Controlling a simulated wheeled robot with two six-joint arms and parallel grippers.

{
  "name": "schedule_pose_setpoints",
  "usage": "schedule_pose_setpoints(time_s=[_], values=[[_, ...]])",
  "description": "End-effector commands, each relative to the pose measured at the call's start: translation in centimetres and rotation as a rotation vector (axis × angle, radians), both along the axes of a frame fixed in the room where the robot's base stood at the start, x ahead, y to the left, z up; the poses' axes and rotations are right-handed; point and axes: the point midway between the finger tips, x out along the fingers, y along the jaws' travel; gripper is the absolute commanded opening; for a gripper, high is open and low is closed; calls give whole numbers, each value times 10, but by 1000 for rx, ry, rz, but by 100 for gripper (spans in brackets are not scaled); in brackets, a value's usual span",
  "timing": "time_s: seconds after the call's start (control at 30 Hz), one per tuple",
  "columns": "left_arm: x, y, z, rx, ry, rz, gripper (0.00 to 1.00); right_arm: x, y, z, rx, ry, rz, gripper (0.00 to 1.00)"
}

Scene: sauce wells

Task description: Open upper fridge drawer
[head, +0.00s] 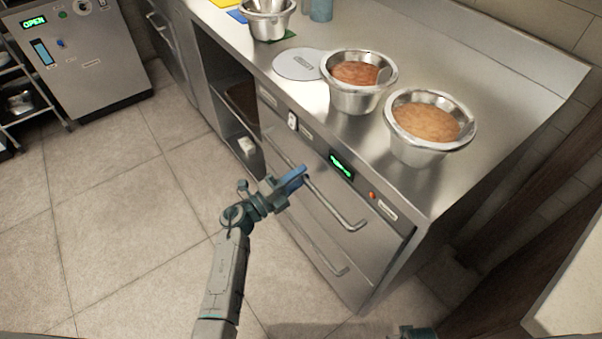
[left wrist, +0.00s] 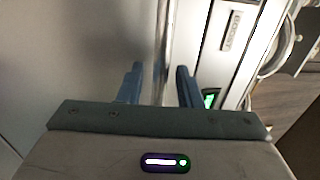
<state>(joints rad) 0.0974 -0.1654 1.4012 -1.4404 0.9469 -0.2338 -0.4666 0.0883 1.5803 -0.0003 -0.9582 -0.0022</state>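The fridge is a steel counter unit with two drawers, one above the other. The upper drawer (head: 375,238) looks closed, its front flush below the control strip. Its bar handle (head: 336,208) runs along the front. My left gripper (head: 295,180) is at the left end of this handle. In the left wrist view the handle bar (left wrist: 163,50) passes between my two spread fingers (left wrist: 160,88), with gaps showing. The lower drawer's handle (head: 315,248) is below. Only a small teal piece at the bottom edge, likely my right gripper (head: 415,331), shows.
Two steel pots of sauce (head: 358,75) (head: 428,122) stand on the counter above the drawers. A round lid (head: 299,65) and another pot (head: 268,18) are further left. A green display (head: 341,168) is on the control strip. Tiled floor (head: 120,215) left of the unit is clear.

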Motion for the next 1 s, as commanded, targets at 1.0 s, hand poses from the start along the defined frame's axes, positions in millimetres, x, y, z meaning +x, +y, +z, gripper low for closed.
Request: schedule_pose_setpoints(time_s=[1.0], values=[[-3,4,2,1,2,0,0,-5,-2,-11,0,2,-1,36]])
